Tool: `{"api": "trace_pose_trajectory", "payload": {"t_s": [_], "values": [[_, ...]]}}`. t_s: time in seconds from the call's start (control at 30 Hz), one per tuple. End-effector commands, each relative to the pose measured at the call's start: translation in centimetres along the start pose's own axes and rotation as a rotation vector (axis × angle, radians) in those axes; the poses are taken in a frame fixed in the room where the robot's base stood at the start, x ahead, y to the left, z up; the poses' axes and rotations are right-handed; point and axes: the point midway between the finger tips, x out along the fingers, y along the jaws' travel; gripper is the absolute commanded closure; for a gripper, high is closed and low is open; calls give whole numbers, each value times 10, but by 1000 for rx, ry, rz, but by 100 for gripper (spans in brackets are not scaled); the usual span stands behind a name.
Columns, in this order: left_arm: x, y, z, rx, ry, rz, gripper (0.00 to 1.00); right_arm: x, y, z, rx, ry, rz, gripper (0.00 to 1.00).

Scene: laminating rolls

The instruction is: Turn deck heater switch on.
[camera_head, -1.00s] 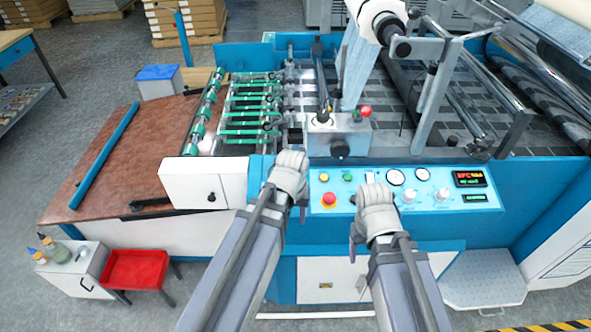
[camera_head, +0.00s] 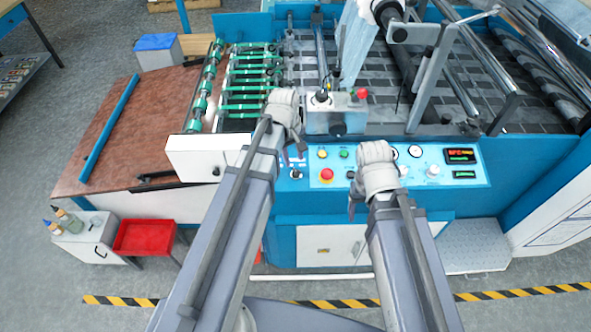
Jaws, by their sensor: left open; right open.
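The blue control panel (camera_head: 465,173) is on the front of the laminating machine. It carries a red button (camera_head: 326,174), a yellow button (camera_head: 322,154), a green button (camera_head: 344,154), gauges, white knobs and lit displays. A small dark switch (camera_head: 296,174) shows at the panel's left end. Its label is too small to read, so I cannot tell which control is the deck heater switch. My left gripper (camera_head: 299,143) is above the panel's left end, its fingers mostly hidden by the wrist. My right gripper (camera_head: 354,205) is in front of the panel's middle, covering part of it. Both are open and empty.
A grey box with a red button (camera_head: 361,94) stands behind the panel near my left gripper. A white housing (camera_head: 195,158) is left of the panel. A red tray (camera_head: 147,237) and a small white cabinet (camera_head: 86,240) stand at the lower left. A grey step (camera_head: 474,245) is at the right.

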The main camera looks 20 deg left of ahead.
Motion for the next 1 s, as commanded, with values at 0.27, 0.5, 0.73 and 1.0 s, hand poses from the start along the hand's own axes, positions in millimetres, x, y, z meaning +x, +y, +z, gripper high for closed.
{"api": "trace_pose_trajectory", "payload": {"t_s": [0.27, 0.5, 0.73, 1.0], "values": [[39, 0, 0, 1, 0, 0, 57, 39, -4, -2, -2, 0, 1, 30], [64, 0, 0, 1, 0, 0, 57, 64, -6, -4, -1, 0, 1, 30], [66, 0, 0, 1, 0, 0, 57, 66, -6, -4, 0, 0, 1, 30], [66, 0, 0, 1, 0, 0, 72, 65, -6, -4, 0, 0, 1, 30]]}}
